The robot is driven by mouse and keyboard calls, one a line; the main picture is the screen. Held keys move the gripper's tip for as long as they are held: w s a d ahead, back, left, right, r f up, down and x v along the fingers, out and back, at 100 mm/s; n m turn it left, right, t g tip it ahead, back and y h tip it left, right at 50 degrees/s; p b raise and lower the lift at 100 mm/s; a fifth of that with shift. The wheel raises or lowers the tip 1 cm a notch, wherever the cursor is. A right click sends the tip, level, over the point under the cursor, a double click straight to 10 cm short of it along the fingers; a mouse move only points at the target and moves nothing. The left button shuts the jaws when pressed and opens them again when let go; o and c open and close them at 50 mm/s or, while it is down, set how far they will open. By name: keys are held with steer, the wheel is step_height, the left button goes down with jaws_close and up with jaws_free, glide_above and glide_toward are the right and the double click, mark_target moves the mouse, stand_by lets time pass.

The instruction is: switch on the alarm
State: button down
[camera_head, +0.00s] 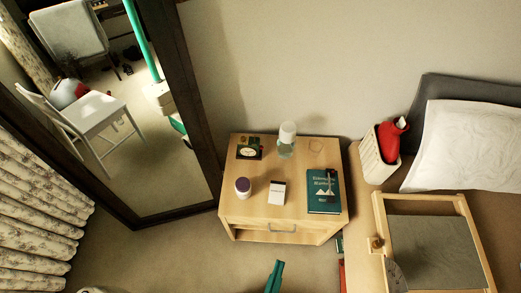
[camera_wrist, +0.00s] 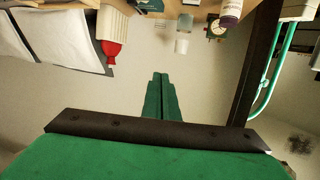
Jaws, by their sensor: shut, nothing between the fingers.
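The alarm looks to be the small dark clock with a round pale face (camera_head: 249,148) at the back left of the wooden nightstand (camera_head: 237,211). In the wrist view the clock (camera_wrist: 217,29) shows near the top, right of centre, with a greenish body. Its switch is too small to make out. My green gripper (camera_head: 275,277) is at the bottom of the head view, in front of the nightstand and apart from the clock. In the wrist view my gripper (camera_wrist: 160,80) has its fingers together with nothing between them.
A dark-framed mirror (camera_head: 190,90) stands left. A bed with a wooden tray (camera_head: 380,215) is right.

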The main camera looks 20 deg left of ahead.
steer(key=w+a+f+m+y, duration=0.2)
steer(key=w+a+f+m, duration=0.45)
steer(key=w+f, duration=0.55)
steer(key=w+a+f+m+y, duration=0.1)
steer(key=w+a+f+m, duration=0.2)
steer(key=w, duration=0.6)
steer(key=w+a+f+m+g, duration=0.1)
steer(key=w+a+f+m, duration=0.2)
steer(key=w+a+m, duration=0.2)
steer(key=w+a, duration=0.2)
steer(key=w, duration=0.2)
steer(key=shift+w+m+y, duration=0.25)
steer(key=shift+m+y, duration=0.1)
steer(key=shift+y, duration=0.05)
steer(key=shift+w, duration=0.15)
